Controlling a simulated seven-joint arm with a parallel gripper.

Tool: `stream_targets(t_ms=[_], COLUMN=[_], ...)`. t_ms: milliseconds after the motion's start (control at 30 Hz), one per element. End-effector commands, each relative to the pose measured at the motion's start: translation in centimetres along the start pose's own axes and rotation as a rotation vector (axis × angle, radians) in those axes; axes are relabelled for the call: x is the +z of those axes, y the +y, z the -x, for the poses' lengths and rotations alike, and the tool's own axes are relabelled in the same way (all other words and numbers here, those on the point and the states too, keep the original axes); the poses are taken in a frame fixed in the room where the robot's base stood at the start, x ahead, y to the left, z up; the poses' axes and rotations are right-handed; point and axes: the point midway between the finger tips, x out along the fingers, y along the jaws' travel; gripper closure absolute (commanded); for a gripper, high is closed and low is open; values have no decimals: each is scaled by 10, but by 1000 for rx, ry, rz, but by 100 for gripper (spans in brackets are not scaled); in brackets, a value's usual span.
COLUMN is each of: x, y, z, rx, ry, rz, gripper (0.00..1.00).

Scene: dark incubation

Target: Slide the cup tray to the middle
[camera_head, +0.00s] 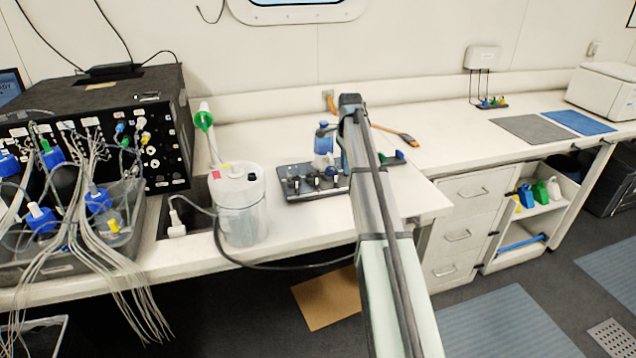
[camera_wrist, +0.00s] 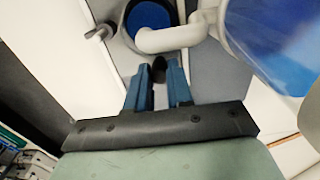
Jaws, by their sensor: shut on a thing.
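A dark tray (camera_head: 290,190) lies on the bench left of my arm, with several small dark and pale fittings on it. A clear bottle with blue liquid and a blue cap (camera_head: 322,145) stands at its back right. I cannot tell for sure whether this is the cup tray. In the wrist view my gripper (camera_wrist: 158,76) has its blue fingers close around a small dark post (camera_wrist: 158,64). A white curved pipe (camera_wrist: 172,38), a blue round piece (camera_wrist: 150,18) and a blue container (camera_wrist: 275,40) lie just beyond. In the head view my arm hides the fingertips.
A white lidded jar (camera_head: 240,210) stands left of the tray near the bench's front edge. A black instrument box (camera_head: 150,110) and a tubing bin (camera_head: 130,215) are farther left. An orange-handled tool (camera_head: 395,134) lies behind my arm.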

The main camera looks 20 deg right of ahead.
Motion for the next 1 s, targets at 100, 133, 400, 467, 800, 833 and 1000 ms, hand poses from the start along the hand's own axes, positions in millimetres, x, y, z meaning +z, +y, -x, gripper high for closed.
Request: stream_targets(t_ms=[100, 133, 400, 467, 800, 833, 1000], x=[0, 0, -6, -10, -28, -29, -31], y=[0, 0, 0, 0, 0, 0, 0], z=[0, 0, 0, 0, 0, 0, 0], rx=[0, 0, 0, 0, 0, 0, 0], ry=[0, 0, 0, 0, 0, 0, 0], rz=[0, 0, -1, -2, 0, 0, 0], gripper=[90, 90, 90, 90, 90, 90, 90])
